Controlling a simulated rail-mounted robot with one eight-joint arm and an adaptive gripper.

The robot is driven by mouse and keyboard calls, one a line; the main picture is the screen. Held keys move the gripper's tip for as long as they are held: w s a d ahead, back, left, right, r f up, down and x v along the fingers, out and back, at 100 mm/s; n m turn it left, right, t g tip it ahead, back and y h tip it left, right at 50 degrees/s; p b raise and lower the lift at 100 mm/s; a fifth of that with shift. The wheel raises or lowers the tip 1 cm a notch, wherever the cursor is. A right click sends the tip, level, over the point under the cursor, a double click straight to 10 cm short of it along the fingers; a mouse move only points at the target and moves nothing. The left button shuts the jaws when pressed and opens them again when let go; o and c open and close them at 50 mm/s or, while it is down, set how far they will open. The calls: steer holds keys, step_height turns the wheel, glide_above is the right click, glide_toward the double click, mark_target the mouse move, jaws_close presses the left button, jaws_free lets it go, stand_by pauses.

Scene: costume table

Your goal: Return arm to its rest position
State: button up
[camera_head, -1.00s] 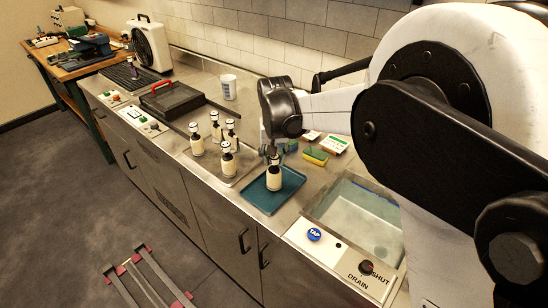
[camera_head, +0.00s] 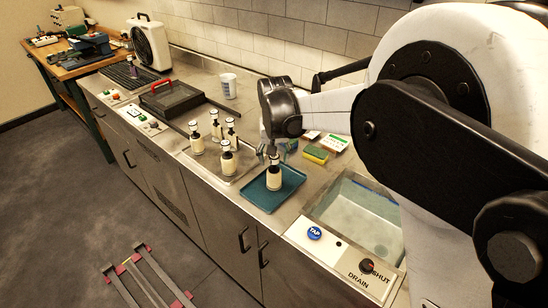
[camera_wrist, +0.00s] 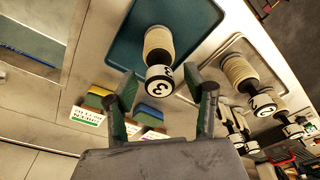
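My gripper (camera_wrist: 165,98) is open, its two fingers wide apart with nothing held between them. In the head view my gripper (camera_head: 277,149) is just above and behind a cream bottle (camera_head: 274,178) with a black-and-white cap. The bottle stands upright on a blue tray (camera_head: 294,177). In the wrist view the same bottle (camera_wrist: 158,44) shows a numbered white cap disc beyond the fingertips, apart from both fingers. My wrist and forearm partly hide the gripper in the head view.
Several similar bottles (camera_head: 228,160) stand on a metal tray (camera_head: 246,158) to the left. A sponge (camera_head: 316,154) lies right of my gripper, behind the sink (camera_head: 352,215). A white cup (camera_head: 228,86) and a dark lidded box (camera_head: 171,100) with a red handle stand farther back left.

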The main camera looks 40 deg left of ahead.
steer(key=o, duration=0.4)
steer(key=shift+r, duration=0.15)
steer(key=shift+r+p, duration=1.25)
steer(key=shift+r, duration=2.1)
steer(key=shift+d, duration=0.1)
